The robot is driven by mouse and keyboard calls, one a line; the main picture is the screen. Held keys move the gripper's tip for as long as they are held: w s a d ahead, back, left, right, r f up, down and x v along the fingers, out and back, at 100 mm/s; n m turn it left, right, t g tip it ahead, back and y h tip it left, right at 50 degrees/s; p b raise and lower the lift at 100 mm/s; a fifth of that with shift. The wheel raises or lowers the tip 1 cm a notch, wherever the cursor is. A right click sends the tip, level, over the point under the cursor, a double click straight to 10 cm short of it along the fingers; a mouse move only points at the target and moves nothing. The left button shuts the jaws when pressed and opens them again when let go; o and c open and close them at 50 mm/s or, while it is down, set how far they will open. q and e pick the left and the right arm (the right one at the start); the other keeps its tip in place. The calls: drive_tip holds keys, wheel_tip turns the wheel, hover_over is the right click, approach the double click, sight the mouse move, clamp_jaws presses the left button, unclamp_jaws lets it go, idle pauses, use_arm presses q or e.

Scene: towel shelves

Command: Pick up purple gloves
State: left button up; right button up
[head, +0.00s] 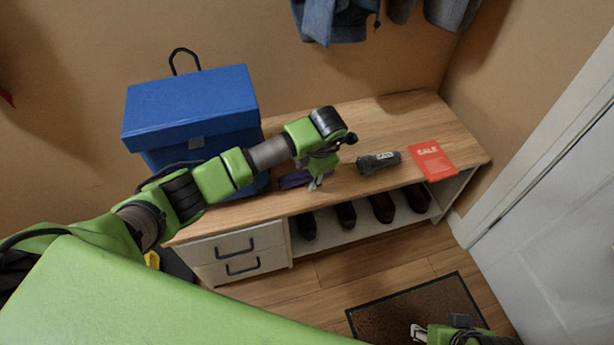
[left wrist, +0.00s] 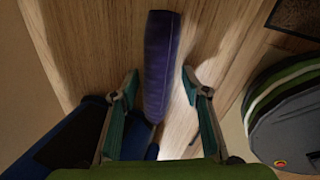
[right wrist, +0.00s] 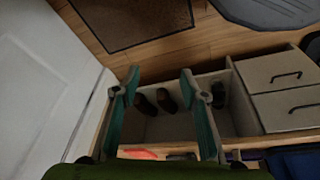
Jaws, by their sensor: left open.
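The purple gloves (head: 293,180) lie as a rolled purple bundle on the wooden bench top, partly hidden behind my left gripper (head: 316,182) in the head view. In the left wrist view the purple bundle (left wrist: 160,60) runs lengthwise between my open left fingers (left wrist: 160,85), with a gap visible at the right finger. The fingers are spread on both sides of it and not closed on it. My right gripper (head: 420,332) is low at the bottom right of the head view, over the floor mat's edge. In the right wrist view its fingers (right wrist: 160,80) are apart and empty.
A blue box (head: 190,100) stands left of the gloves. A black flashlight (head: 378,162) and a red sale card (head: 432,160) lie to the right on the bench (head: 400,115). Dark shoes (head: 382,207) sit on the shelf below, beside drawers (head: 235,255). Clothes (head: 335,20) hang above.

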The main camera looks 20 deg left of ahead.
use_arm(q)
drive_tip(key=c, duration=0.8)
